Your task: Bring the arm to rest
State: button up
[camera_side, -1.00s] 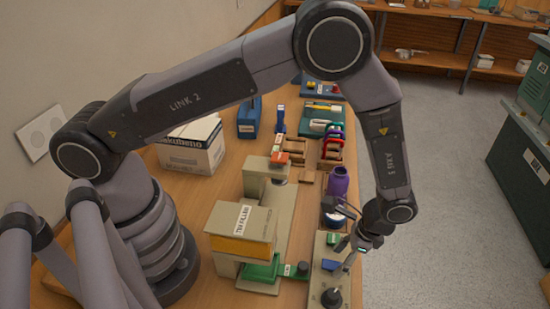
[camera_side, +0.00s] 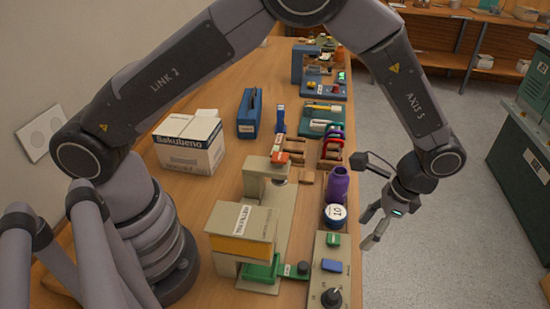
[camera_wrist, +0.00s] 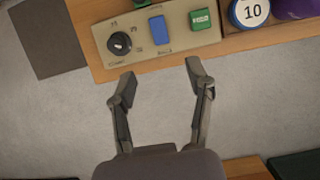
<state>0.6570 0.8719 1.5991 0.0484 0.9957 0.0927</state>
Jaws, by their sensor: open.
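My gripper (camera_side: 372,224) is open and empty. In the side view it hangs past the right edge of the wooden bench, over the grey floor. In the wrist view my gripper's two fingers (camera_wrist: 160,82) are spread apart with only floor and the bench edge between them. The control panel (camera_side: 322,255) lies at the bench's right edge, left of my gripper. It has a green button (camera_side: 333,239), a blue rocker (camera_side: 331,265) and a black knob (camera_side: 331,298). The panel also shows in the wrist view (camera_wrist: 182,38), beyond the fingertips.
A purple bottle (camera_side: 338,184) and a round container marked 10 (camera_side: 335,215) stand near the bench edge. A beige press-like machine (camera_side: 242,222), a cardboard box (camera_side: 190,143) and a blue case (camera_side: 249,113) stand farther left. Open floor (camera_side: 440,230) lies right of the bench.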

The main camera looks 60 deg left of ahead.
jog(key=s+a+r+n+t+h, duration=0.1)
jog(key=a+r+n+t, duration=0.1)
jog(key=a+r, duration=0.7)
jog(key=s+a+r+n+t+h, duration=0.15)
jog(key=a+r, duration=0.45)
jog(key=r, duration=0.6)
jog(key=s+a+r+n+t, duration=0.2)
jog(key=s+a, duration=0.3)
jog(key=s, duration=0.3)
jog(key=s+a+r+n+t, duration=0.2)
jog(key=s+a+r+n, duration=0.1)
jog(key=s, duration=0.6)
jog(key=a+r, duration=0.1)
jog(key=a, duration=0.1)
jog(key=shift+a+t, duration=0.35)
